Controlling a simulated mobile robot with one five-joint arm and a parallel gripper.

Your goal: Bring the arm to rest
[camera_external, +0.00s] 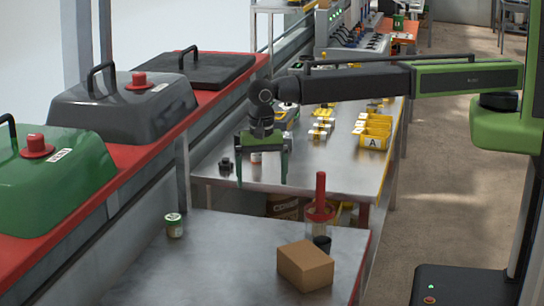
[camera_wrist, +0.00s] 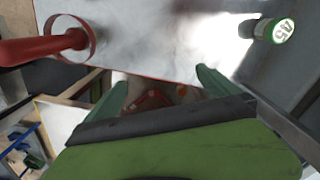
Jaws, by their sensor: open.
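My gripper (camera_external: 262,184) hangs from the end of my stretched-out arm, its two green fingers pointing down and apart. Nothing is between them. In the external view it appears in front of the far metal table (camera_external: 330,172), near the gap before the front table (camera_external: 225,260); its exact height is hard to tell. In the wrist view my gripper (camera_wrist: 160,80) shows both fingertips spread, with the front table's edge and the space beneath beyond them. My arm reaches leftward from the green column at the right.
The front table holds a small green-and-white can (camera_external: 174,226), a cardboard box (camera_external: 305,266), a black cup (camera_external: 322,243) and a red-handled tool (camera_external: 320,195). A small black object (camera_external: 226,165) and yellow bins (camera_external: 373,138) stand on the far table. Lidded bins (camera_external: 125,105) line the left.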

